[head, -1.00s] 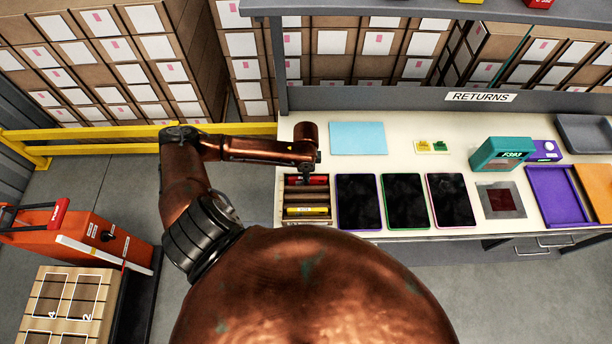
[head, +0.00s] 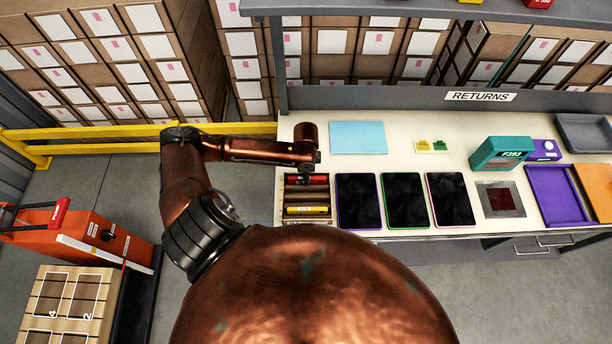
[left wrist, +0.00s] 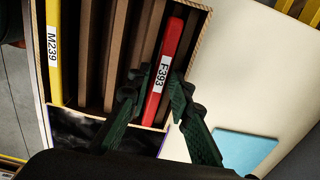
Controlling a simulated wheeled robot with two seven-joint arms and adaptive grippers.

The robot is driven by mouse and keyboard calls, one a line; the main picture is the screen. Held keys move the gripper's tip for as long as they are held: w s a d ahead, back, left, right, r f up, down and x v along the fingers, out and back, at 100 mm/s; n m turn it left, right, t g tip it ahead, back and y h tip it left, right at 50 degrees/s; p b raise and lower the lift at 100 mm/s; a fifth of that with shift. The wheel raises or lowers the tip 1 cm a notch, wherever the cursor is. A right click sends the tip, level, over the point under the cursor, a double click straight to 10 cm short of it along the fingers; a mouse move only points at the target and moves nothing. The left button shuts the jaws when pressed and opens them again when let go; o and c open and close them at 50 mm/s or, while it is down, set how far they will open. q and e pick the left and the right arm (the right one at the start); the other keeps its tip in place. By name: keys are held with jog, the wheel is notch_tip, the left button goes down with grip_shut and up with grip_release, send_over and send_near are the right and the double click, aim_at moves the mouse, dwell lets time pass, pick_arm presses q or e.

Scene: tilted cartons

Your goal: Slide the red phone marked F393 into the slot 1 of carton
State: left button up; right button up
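The red phone marked F393 (left wrist: 163,75) stands on edge in the end slot of the carton (left wrist: 116,50) on the right side of the left wrist view. Its label faces the camera. My left gripper (left wrist: 160,80) has its dark green fingers on either side of the phone, close against it. In the head view the gripper (head: 307,172) is over the far end of the carton (head: 288,222), with part of the red phone (head: 305,180) showing below it. How deep the phone sits is hard to tell. No slot number is readable. My right gripper is out of view.
A yellow phone marked M239 (left wrist: 53,45) stands at the carton's other end, with empty slots between. Dark tablets (head: 358,201) lie just right of the carton. A blue sheet (head: 358,138) and a teal box (head: 500,153) are farther back on the table (head: 430,223).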

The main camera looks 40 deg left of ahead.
pick_arm(q)
jog(key=shift+o, duration=1.3)
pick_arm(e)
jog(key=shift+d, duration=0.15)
pick_arm(q)
notch_tip(320, 180, up, 12)
notch_tip(320, 180, up, 7)
jog(key=p, duration=0.9)
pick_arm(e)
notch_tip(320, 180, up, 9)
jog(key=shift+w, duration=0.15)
